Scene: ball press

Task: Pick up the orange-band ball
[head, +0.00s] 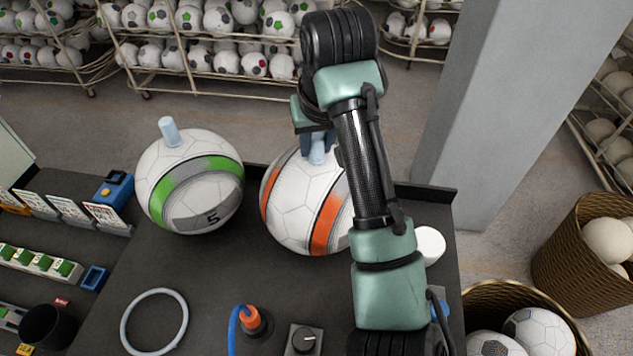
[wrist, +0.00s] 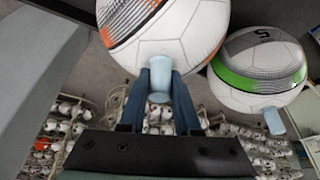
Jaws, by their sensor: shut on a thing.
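The orange-band ball (head: 302,204) is white with orange and grey bands and a pale blue peg on top. It is at the back of the dark table, partly hidden by my arm. My gripper (head: 318,146) is above it, shut on the pale blue peg. In the wrist view the two fingers of my gripper (wrist: 161,90) stand on either side of the peg, and the orange-band ball (wrist: 165,35) shows beyond it. I cannot tell whether the ball touches the table.
A green-band ball (head: 190,181) with its own peg stands just left. A white ring (head: 154,321), an orange plug (head: 252,319) and a knob box (head: 303,340) lie in front. A white cup-like thing (head: 430,245) is to the right. A grey pillar (head: 497,110) rises behind the table.

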